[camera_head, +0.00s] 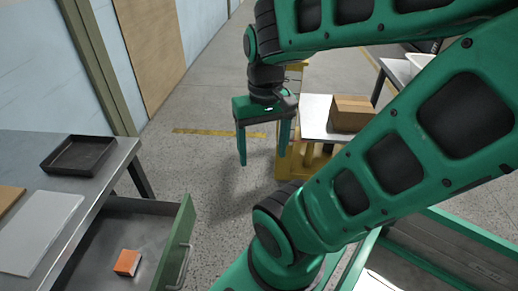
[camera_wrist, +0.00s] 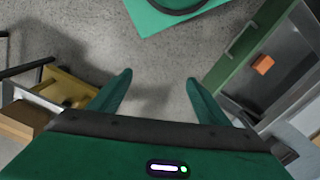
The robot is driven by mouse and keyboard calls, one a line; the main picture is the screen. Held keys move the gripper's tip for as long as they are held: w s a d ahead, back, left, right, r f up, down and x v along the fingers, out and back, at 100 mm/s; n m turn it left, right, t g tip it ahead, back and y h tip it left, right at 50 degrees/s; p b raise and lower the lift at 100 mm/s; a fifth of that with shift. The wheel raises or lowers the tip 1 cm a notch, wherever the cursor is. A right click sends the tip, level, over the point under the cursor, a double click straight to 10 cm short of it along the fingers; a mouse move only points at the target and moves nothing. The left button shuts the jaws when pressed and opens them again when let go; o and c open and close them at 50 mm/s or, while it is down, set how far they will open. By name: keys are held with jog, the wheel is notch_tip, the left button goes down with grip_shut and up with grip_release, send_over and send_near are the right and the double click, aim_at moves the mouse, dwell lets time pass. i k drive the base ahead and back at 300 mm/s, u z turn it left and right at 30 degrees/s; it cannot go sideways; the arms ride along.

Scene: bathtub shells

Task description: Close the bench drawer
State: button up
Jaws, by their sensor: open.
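The bench drawer (camera_head: 120,235) stands pulled out from under the grey bench at the lower left in the head view. Its green front panel (camera_head: 181,240) carries a bar handle (camera_head: 184,266). A small orange block (camera_head: 127,262) lies on the drawer floor. My gripper (camera_head: 262,160) is open and empty, its fingers pointing down over the floor, to the right of and beyond the drawer. In the wrist view the fingertips (camera_wrist: 160,75) are wide apart over bare floor. The drawer front (camera_wrist: 243,48) shows at the upper right there, with the orange block (camera_wrist: 263,65) inside.
The bench top (camera_head: 99,185) bears a black tray (camera_head: 78,155) and a flat light panel (camera_head: 38,232). A yellow cart (camera_head: 288,160) with a cardboard box (camera_head: 351,113) stands beyond my arm. Bare floor lies between drawer and cart.

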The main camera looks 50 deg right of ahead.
aim_at(161, 231)
jog(key=z, duration=0.7)
jog(key=k, duration=1.5)
jog(key=u, duration=0.65)
jog(key=i, duration=1)
